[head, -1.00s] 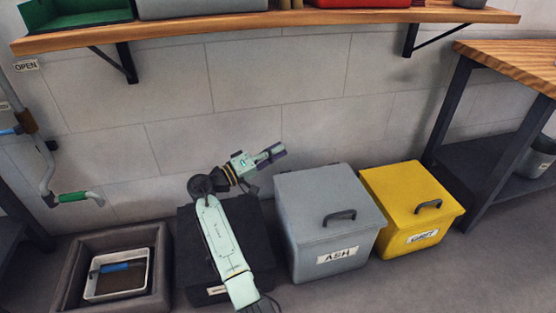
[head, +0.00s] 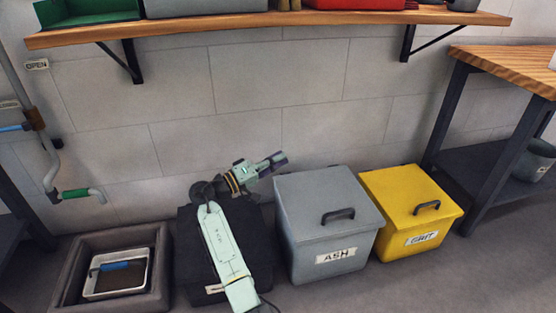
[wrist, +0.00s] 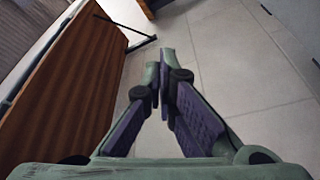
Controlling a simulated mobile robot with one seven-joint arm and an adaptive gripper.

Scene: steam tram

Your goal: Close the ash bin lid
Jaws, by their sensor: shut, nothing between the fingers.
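The grey ash bin (head: 330,240) stands on the floor against the wall, with an "ASH" label on its front. Its lid (head: 322,196) lies flat on top and looks shut, with a dark handle (head: 338,215) near the front edge. My gripper (head: 281,158) is above and just left of the lid's back left corner, pointing right, apart from the bin. In the wrist view my gripper (wrist: 165,75) has its fingertips together with nothing between them. The bin is not clearly seen in the wrist view.
A yellow grit bin (head: 410,215) stands right of the ash bin. A black box (head: 193,265) is behind my arm, and a grey container (head: 160,262) with a white tray is at left. A wooden shelf (head: 270,28) hangs above; a bench (head: 510,70) is at right.

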